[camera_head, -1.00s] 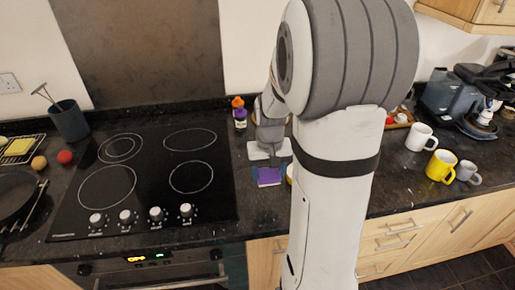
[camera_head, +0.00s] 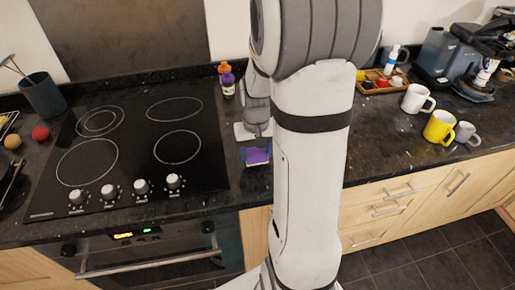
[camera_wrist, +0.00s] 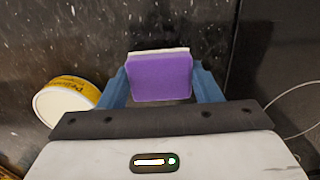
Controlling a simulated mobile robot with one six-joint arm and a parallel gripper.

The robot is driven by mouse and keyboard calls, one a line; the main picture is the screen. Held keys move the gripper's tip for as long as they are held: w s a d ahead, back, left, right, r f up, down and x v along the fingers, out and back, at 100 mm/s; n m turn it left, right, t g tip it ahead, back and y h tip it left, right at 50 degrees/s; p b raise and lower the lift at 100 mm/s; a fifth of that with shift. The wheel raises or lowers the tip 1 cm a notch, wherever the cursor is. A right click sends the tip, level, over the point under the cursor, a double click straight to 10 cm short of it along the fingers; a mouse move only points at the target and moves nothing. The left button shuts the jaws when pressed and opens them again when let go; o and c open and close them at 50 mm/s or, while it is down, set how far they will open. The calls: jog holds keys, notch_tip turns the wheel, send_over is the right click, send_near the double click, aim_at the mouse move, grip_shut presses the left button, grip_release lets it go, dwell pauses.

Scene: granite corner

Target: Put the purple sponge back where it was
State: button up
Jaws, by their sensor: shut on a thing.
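The purple sponge (camera_wrist: 160,78) is between the two blue fingers of my gripper (camera_wrist: 161,84) in the wrist view, with a pale layer along its far edge. The fingers press on its left and right sides. In the head view the sponge (camera_head: 257,156) shows below my gripper (camera_head: 256,150), over the dark counter just right of the hob. I cannot tell whether it touches the counter.
A round yellow-labelled tin (camera_wrist: 66,100) stands close left of my gripper in the wrist view. The black hob (camera_head: 130,150) lies to the left, with bottles (camera_head: 227,82) behind. Mugs (camera_head: 439,127) and a wooden tray (camera_head: 382,86) stand to the right, with bare counter between.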

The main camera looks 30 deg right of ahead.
jog(key=shift+f, duration=0.7)
jog(key=o, duration=1.3)
jog(key=shift+r, duration=0.1)
jog(key=shift+r+p, duration=3.15)
jog(key=shift+r, duration=1.35)
